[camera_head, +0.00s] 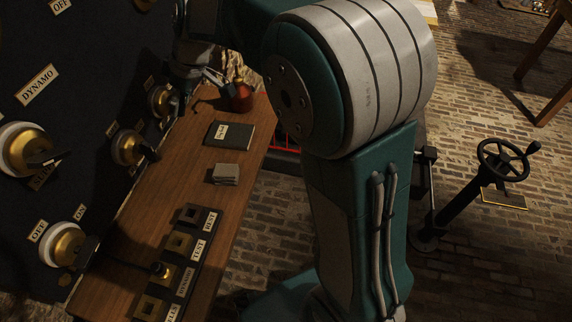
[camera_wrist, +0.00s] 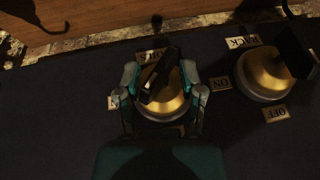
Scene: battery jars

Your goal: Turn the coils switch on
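The coils switch (camera_wrist: 172,106) is a round brass dial on the dark panel in the wrist view. Its upside-down label (camera_wrist: 151,56) is partly covered and seems to read COILS. A black lever handle (camera_wrist: 160,76) crosses the dial at a slant, its upper end leaning right. My gripper (camera_wrist: 160,75) is open, with one finger on each side of the dial and the handle between them. I cannot tell whether either finger touches it. In the head view my gripper (camera_head: 207,76) is by the panel's far end, partly hidden by my arm.
A neighbouring brass switch (camera_wrist: 264,73) stands close on the right in the wrist view. An ON plate (camera_wrist: 219,85) lies between them. In the head view, a wooden shelf (camera_head: 165,205) below the panel holds a red object (camera_head: 242,97), a dark book (camera_head: 229,134) and labelled blocks.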

